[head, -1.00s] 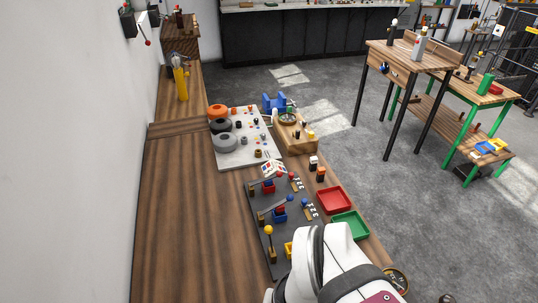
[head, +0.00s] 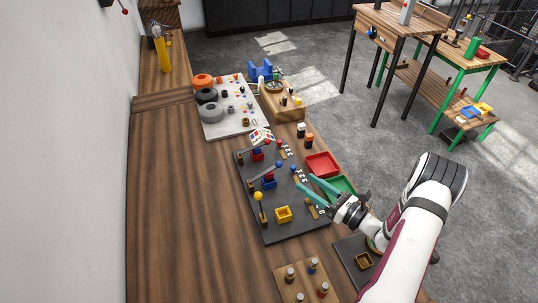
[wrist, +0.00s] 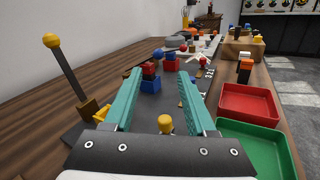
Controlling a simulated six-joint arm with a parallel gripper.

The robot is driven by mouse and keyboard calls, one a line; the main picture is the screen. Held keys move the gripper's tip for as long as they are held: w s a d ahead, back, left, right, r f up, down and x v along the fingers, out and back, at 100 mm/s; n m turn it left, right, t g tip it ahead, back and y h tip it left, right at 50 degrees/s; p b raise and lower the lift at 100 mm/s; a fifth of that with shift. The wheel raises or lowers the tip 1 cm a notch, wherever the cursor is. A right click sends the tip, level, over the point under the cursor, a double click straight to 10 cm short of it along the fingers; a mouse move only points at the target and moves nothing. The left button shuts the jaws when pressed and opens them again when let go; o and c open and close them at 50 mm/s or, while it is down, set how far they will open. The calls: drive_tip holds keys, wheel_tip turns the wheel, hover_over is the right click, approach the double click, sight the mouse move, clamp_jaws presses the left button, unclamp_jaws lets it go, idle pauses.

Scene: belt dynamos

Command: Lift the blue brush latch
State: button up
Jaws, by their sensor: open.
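The blue brush latch is a grey lever with a blue ball (head: 278,166). It lies at a low slant over a blue box (head: 268,182) on the dark board, between the red and yellow latches. My gripper (head: 305,184) has two teal fingers, spread apart and empty. It is over the right part of the board, to the right of the blue latch and apart from it. In the wrist view the blue ball (wrist: 158,53) and the blue box (wrist: 150,85) appear beyond and between my fingertips (wrist: 159,75). The lever's far end is hard to make out there.
The yellow latch (head: 258,196) stands upright beside a yellow box (head: 283,214). The red latch's box (head: 257,155) is farther back. Red (head: 323,164) and green (head: 341,187) trays sit right of the board. The wooden bench at left (head: 185,210) is clear.

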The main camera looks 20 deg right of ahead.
sight(265, 172)
drive_tip(key=x, duration=1.4)
drive_tip(key=shift+w+a, duration=0.1)
drive_tip(key=shift+a, duration=0.1)
clamp_jaws()
drive_tip(key=shift+d, duration=0.1)
idle(0.6)
